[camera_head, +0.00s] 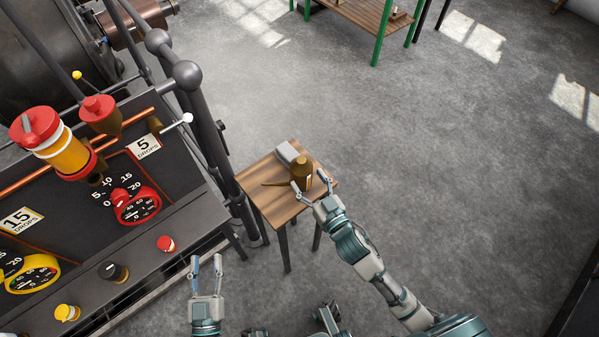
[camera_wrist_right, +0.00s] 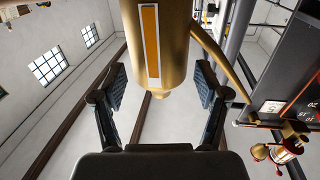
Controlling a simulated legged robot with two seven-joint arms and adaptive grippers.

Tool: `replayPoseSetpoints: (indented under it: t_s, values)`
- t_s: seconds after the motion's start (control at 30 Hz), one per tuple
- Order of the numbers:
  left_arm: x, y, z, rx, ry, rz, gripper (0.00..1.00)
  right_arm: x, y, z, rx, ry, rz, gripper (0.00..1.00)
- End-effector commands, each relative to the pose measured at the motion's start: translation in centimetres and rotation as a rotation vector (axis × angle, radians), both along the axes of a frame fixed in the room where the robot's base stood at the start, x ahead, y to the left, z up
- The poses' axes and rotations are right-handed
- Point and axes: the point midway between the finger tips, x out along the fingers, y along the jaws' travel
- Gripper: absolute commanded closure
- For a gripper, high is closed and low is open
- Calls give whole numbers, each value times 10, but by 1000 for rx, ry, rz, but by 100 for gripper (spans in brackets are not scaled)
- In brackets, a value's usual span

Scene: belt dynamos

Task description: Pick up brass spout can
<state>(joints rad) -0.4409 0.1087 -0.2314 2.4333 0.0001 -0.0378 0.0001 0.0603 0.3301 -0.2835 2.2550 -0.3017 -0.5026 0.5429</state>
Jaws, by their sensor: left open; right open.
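My left gripper (camera_head: 206,262) is open and empty near the console's lower edge.
A dark console (camera_head: 125,250) with gauges and red and yellow knobs fills the left, with metal railing posts (camera_head: 197,115) beside the table. The floor at right is clear.

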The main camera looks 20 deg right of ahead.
Motion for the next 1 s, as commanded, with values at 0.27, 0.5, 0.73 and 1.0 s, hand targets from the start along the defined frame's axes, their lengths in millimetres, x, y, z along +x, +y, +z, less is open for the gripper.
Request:
replayPoseSetpoints:
  t_s: [0.27, 0.5, 0.73, 1.0]
  values:
    - [-7, -1, 22, -57, -181, 1, 55, 39, 7, -4, -1, 1, 0, 26]
    - [-9, -1, 28, -65, -207, 2, 55, 43, 8, -2, -1, 0, 0, 26]
    - [-7, -1, 26, -64, -203, 1, 55, 43, 8, -2, -1, 0, 0, 69]
    - [-7, -1, 26, -63, -202, 1, 55, 43, 8, -1, 0, -2, 0, 86]
